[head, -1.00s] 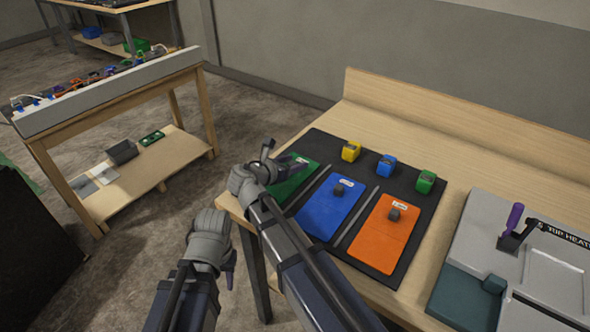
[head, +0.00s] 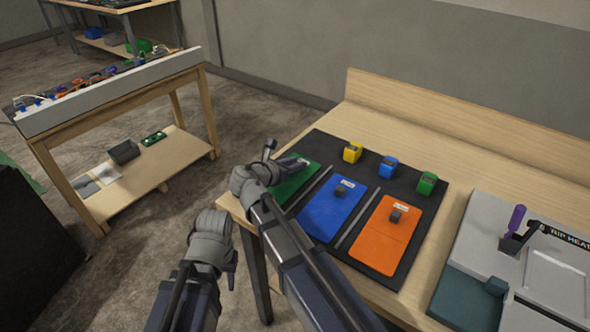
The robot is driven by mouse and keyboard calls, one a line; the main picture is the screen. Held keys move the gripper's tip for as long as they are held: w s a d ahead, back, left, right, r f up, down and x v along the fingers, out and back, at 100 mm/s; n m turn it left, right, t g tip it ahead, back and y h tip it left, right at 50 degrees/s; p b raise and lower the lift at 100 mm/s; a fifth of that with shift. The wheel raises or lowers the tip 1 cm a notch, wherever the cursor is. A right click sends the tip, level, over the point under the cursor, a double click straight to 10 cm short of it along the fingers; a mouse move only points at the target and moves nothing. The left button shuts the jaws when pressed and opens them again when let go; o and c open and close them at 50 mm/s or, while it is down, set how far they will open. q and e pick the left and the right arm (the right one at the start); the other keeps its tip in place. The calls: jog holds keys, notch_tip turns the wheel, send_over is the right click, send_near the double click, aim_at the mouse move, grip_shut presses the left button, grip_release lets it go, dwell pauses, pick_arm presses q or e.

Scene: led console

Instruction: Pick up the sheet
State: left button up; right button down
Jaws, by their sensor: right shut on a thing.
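Three flat sheets lie side by side on a black mat (head: 425,217) on the wooden table: green (head: 297,182), blue (head: 328,216) and orange (head: 388,244). The blue and orange sheets each show a small dark grip block and a white label. My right gripper (head: 284,166) is at the far left part of the green sheet and shut on it, apparently at its grip block, which my gripper hides. The green sheet looks flat on the mat. My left gripper (head: 232,268) hangs low, left of the table's edge, away from the sheets; its fingers are too unclear to judge.
Yellow (head: 352,152), blue (head: 387,167) and green (head: 426,183) blocks stand behind the sheets. Thin grey dividers lie between the sheets. A grey machine (head: 480,240) with a purple-handled lever (head: 516,219) is at right. A side table (head: 110,92) stands at left.

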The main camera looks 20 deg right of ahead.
notch_tip(320, 180, up, 10)
jog(key=p, duration=1)
